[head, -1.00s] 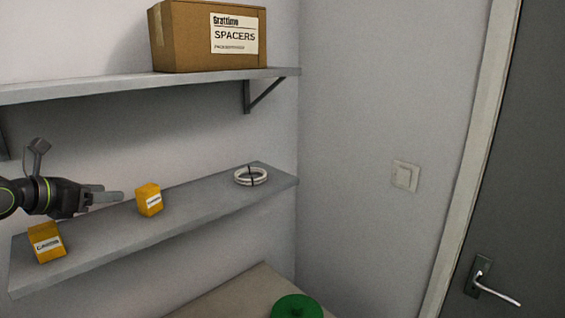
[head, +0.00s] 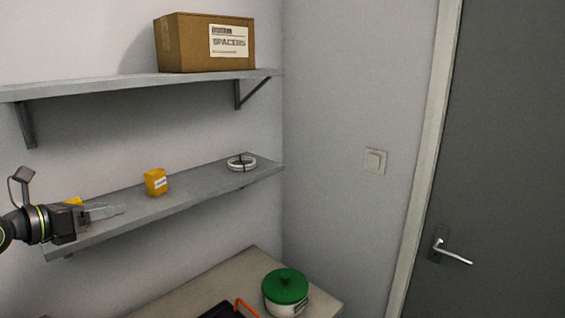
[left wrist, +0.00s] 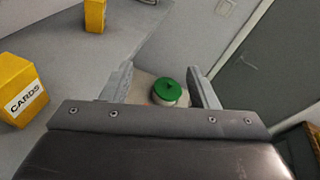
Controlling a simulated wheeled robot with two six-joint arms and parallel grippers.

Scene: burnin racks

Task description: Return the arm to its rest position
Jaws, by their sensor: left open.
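My left gripper (head: 106,212) comes in from the left in the head view, in front of the lower shelf (head: 205,187). Its jaws are open and nothing is between them. In the left wrist view its two fingers (left wrist: 160,88) are spread apart. A yellow box (head: 156,182) stands on the lower shelf, to the right of the gripper and apart from it. A second yellow box (head: 74,202) is mostly hidden behind my left gripper; in the left wrist view this box, labelled CARDS (left wrist: 22,92), shows at the left. My right gripper is not in view.
A coil of white cable (head: 241,163) lies at the lower shelf's right end. A cardboard SPACERS box (head: 195,45) sits on the upper shelf (head: 110,84). Below, a table (head: 237,268) holds a green-lidded tub (head: 286,290) and a dark item with an orange handle. A door stands at right.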

